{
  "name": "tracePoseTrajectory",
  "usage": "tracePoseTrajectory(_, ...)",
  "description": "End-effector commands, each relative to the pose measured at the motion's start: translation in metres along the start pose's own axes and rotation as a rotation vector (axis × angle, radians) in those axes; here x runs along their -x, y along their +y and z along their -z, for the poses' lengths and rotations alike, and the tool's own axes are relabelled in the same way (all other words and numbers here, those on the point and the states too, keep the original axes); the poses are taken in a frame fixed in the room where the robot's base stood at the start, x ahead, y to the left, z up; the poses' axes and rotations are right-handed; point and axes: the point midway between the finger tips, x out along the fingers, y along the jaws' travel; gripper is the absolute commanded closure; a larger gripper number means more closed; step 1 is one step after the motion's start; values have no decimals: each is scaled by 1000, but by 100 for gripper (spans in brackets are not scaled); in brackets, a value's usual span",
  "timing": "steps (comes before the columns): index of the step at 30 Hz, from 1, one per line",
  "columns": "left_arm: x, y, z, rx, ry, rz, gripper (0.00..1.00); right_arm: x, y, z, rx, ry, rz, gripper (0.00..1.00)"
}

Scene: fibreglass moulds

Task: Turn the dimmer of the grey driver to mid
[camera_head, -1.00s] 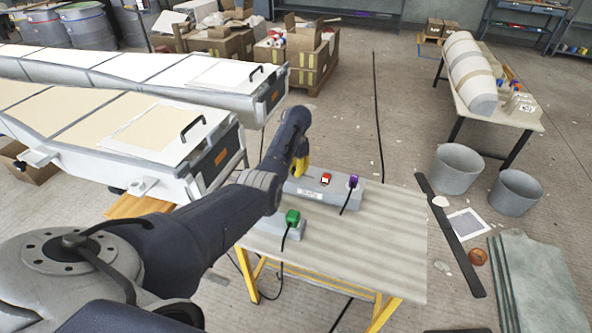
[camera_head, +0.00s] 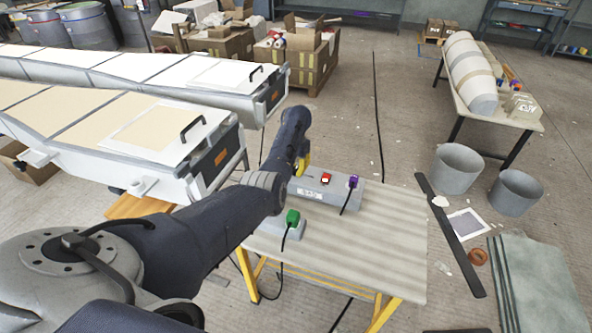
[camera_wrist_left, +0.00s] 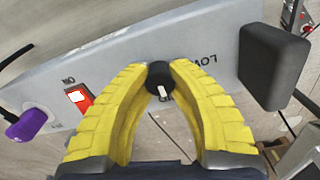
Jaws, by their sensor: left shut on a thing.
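The grey driver (camera_head: 333,193) is a long box on the workbench in the head view, with a red switch (camera_head: 326,178) and a purple plug (camera_head: 353,182). In the left wrist view the driver's face (camera_wrist_left: 205,42) carries the dimmer (camera_wrist_left: 158,75), a round black knob with a white pointer mark. The tips of my left gripper (camera_wrist_left: 160,72) are shut on this knob, one on each side. Lettering that looks like "LOW" stands upside down to the right of the knob. Other lettering below the knob is partly hidden. My left gripper (camera_head: 302,164) also shows in the head view. My right gripper is out of view.
A second grey box with a green plug (camera_head: 292,217) sits in front of the driver, beside my left arm. Black cables hang from both plugs. The right side of the workbench (camera_head: 395,235) is clear. White moulds (camera_head: 150,135) stand to the left.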

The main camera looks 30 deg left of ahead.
Motion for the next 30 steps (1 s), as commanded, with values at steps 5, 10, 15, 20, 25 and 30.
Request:
tracePoseTrajectory(5,0,0,0,-1,-1,0,70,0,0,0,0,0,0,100)
tracePoseTrajectory(10,0,0,0,-1,0,0,50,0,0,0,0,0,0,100)
tracePoseTrajectory(15,0,0,0,-1,0,0,47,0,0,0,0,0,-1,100)
tracePoseTrajectory(20,2,0,0,-1,1,0,47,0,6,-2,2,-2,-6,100)
tracePoseTrajectory(25,18,1,2,-3,4,-1,47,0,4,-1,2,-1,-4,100)
tracePoseTrajectory(30,48,1,2,-2,6,-2,47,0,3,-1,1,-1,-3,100)
